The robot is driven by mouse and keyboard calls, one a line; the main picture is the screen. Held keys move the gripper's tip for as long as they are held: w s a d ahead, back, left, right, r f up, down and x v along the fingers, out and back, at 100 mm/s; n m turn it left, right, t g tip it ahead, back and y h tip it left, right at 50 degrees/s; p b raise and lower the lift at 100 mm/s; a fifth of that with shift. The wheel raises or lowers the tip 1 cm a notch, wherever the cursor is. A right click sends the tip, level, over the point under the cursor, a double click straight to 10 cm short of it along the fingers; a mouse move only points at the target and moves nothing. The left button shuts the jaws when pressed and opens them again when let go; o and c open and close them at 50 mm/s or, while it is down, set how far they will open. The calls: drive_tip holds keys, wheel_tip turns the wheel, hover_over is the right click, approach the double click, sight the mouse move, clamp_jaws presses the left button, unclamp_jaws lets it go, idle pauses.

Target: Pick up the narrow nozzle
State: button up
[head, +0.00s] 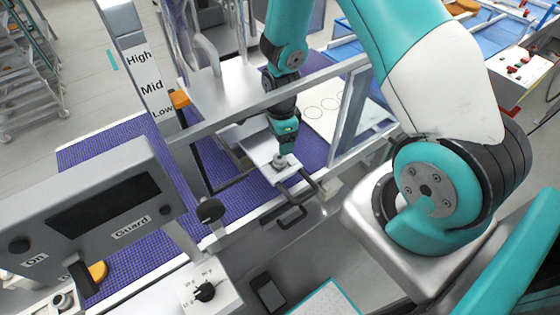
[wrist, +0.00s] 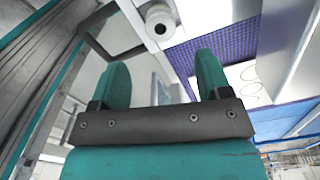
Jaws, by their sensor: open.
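A small pale metal round piece, nozzle-like (head: 280,161), stands on a white plate (head: 262,149) beside the purple belt. In the wrist view it shows as a short white cylinder with a dark hole (wrist: 160,22), beyond my fingertips. I cannot tell from its size whether it is the narrow nozzle. My gripper (head: 286,146) is just above and behind it in the head view. In the wrist view my gripper (wrist: 162,72) has its two teal fingers wide apart, with nothing between them.
A metal guard frame (head: 250,108) crosses in front of my arm. A black handle (head: 291,218) and a round black knob (head: 209,211) are near the plate. The purple belt (head: 120,155) runs under the frame. A grey control box (head: 90,205) stands at left. Another metal fitting (head: 62,301) is at bottom left.

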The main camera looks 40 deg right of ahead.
sight(280, 158)
wheel_tip(280, 158, down, 9)
drive_tip(key=b, duration=0.5)
drive_tip(key=shift+w+a+b, duration=0.1)
drive_tip(key=shift+a+b, duration=0.05)
drive_tip(key=shift+b, duration=0.15)
drive_tip(key=shift+r, duration=0.1)
drive_tip(key=c, duration=1)
drive_tip(key=shift+c, duration=0.2)
